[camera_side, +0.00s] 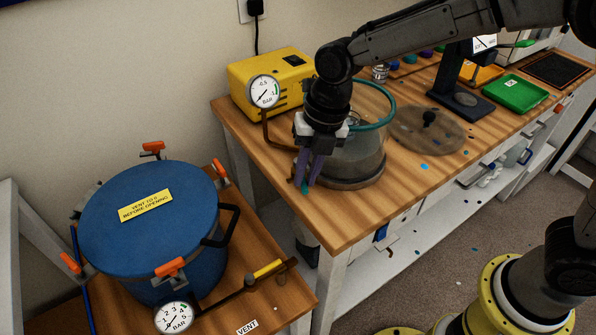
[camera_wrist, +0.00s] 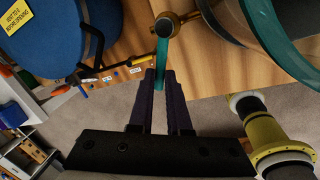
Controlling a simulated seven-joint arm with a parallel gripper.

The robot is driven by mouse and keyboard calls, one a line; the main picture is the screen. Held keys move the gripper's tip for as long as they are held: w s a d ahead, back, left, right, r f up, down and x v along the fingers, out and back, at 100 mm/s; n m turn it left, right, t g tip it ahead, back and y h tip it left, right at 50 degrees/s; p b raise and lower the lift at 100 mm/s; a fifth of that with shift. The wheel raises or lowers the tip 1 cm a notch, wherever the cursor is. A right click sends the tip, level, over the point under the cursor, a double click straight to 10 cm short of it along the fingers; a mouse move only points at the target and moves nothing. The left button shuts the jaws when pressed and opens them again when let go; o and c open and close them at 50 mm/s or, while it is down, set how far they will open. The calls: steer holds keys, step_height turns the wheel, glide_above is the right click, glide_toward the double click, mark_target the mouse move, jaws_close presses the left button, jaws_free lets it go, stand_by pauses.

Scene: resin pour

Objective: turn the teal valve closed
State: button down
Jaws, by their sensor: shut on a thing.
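The teal valve's lever (camera_wrist: 162,52) runs down from its round brass body (camera_wrist: 165,26) in the wrist view, at the table's edge. My gripper (camera_wrist: 161,74) has its two purple fingers closed on either side of the lever's lower end. In the side view my gripper (camera_side: 309,172) points down at the left side of the clear chamber (camera_side: 358,163). A small teal tip of the lever (camera_side: 304,188) shows below the fingers there. The fingers and wrist hide most of the valve in the side view.
A yellow pump (camera_side: 273,82) with a gauge (camera_side: 264,92) stands behind. The chamber's teal rim (camera_side: 388,117) is open, and a clear lid (camera_side: 430,130) lies to its right. A blue pot (camera_side: 150,220) stands on the lower table, left. The front tabletop (camera_side: 335,215) is clear.

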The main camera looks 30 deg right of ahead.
steer(key=shift+s+d+r+n+g, duration=0.15)
steer(key=shift+d+n, duration=0.25)
steer(key=shift+n, duration=0.45)
steer(key=shift+w+d+f+n+g, duration=0.15)
steer(key=shift+d+n, duration=0.25)
steer(key=shift+n, duration=0.4)
steer(key=shift+s+d+r+n+g, duration=0.2)
steer(key=shift+d+n, duration=0.2)
steer(key=shift+n, duration=0.45)
steer(key=c, duration=0.9)
jaws_free()
steer(key=shift+f, duration=0.15)
steer(key=shift+o, duration=0.2)
steer(key=shift+d, duration=0.1)
step_height(320, 180, up, 14)
steer(key=d, duration=0.2)
steer(key=shift+d+f, duration=0.2)
steer(key=shift+d, duration=0.15)
